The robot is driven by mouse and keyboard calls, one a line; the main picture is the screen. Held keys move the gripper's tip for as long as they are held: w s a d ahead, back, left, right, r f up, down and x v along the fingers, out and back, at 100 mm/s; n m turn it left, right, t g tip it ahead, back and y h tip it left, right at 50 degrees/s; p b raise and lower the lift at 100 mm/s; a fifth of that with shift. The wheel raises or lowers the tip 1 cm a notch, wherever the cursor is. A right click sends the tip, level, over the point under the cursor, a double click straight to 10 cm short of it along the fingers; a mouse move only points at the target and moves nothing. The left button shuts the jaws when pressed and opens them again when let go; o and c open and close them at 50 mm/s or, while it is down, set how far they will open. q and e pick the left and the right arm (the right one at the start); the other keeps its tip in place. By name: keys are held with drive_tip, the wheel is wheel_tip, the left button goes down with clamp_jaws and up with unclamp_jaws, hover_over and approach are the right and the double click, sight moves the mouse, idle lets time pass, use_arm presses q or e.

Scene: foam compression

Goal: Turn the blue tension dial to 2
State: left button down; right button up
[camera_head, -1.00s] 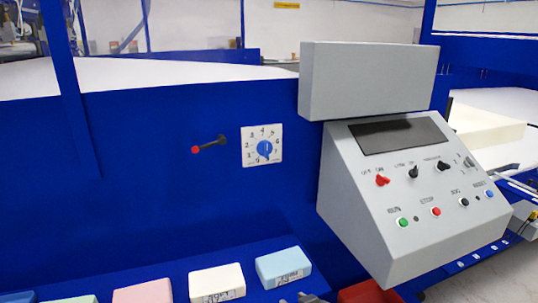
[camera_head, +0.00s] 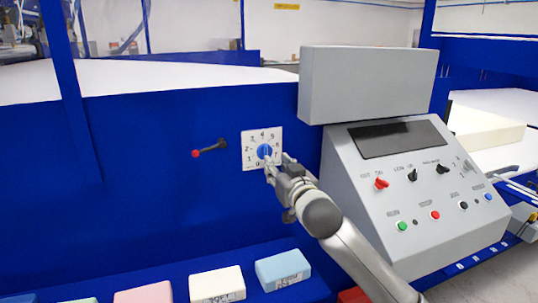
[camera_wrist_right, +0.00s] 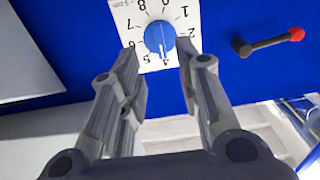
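The blue tension dial (camera_head: 264,151) sits on a white numbered plate (camera_head: 248,137) on the blue machine panel. In the right wrist view the dial (camera_wrist_right: 160,36) appears upside down, and its white mark points down, near the 4. My right gripper (camera_head: 276,163) reaches up to the plate from the lower right. In the wrist view its two fingers (camera_wrist_right: 158,46) are open and apart, with the dial between and just beyond their tips. I see no clear contact with the dial. My left gripper is not in view.
A black lever with a red knob (camera_head: 196,153) sticks out left of the dial plate. A grey control console (camera_head: 415,190) with switches and buttons stands to the right. Several coloured foam blocks, including a light blue one (camera_head: 283,270), lie along the bottom.

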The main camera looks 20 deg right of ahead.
sight(267, 154)
drive_tip(key=shift+w+a+p, duration=0.15)
drive_tip(key=shift+w+p, duration=0.6)
drive_tip(key=shift+w, duration=2.8)
clamp_jaws()
